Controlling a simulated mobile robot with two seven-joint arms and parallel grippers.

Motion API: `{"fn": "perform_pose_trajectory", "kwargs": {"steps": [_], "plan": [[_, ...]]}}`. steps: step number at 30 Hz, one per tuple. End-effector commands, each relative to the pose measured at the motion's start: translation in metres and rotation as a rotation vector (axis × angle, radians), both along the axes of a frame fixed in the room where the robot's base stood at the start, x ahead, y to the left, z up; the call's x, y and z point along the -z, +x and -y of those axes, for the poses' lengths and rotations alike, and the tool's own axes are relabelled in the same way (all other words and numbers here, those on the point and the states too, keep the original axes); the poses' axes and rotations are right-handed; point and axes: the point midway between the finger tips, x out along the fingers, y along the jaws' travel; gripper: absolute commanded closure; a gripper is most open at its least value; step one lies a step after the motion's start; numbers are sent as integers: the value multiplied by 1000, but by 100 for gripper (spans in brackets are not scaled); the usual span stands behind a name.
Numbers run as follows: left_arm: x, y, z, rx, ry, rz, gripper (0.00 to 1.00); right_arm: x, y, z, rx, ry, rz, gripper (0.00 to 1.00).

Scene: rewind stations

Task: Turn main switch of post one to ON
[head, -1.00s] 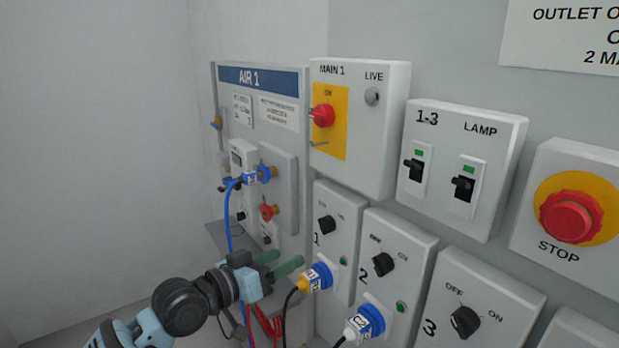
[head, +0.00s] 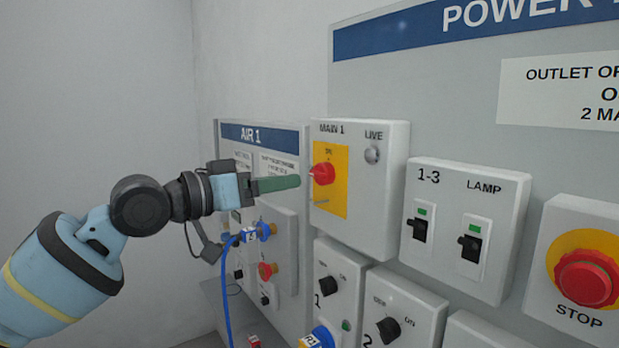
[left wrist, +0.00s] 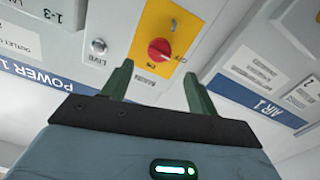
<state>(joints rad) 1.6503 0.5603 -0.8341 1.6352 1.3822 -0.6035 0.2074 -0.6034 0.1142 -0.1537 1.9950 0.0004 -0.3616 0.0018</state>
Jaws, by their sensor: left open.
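The main switch of post one is a red rotary knob (head: 323,174) on a yellow plate (head: 329,207), on the grey MAIN 1 box (head: 370,200). A round grey LIVE lamp (head: 372,155) sits right of it. My left gripper (head: 292,183) is open and empty, with its green fingers just left of the knob in the head view. In the left wrist view the knob (left wrist: 160,50) lies ahead, between and beyond the two fingertips (left wrist: 155,72). A small gap seems to remain. My right gripper is not in view.
The AIR 1 panel (head: 262,137) with blue hose fittings (head: 265,231) stands behind my arm. Right of MAIN 1 are a 1-3 LAMP box (head: 461,230) with black switches and a red STOP button (head: 586,277). Numbered outlet boxes (head: 341,272) sit below.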

Motion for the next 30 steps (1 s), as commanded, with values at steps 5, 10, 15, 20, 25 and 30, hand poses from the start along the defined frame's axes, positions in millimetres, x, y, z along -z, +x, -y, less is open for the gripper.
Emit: {"fn": "perform_pose_trajectory", "kwargs": {"steps": [5,10,15,20,25,30], "plan": [[-3,11,19,2,-2,2,41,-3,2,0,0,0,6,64],[-3,27,40,2,-1,2,41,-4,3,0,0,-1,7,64],[-1,38,53,1,-2,1,41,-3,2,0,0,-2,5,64],[-1,43,60,0,0,3,41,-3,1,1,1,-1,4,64],[-1,43,60,0,0,2,41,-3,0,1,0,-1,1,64],[-1,43,60,0,0,3,49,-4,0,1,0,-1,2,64]]}}
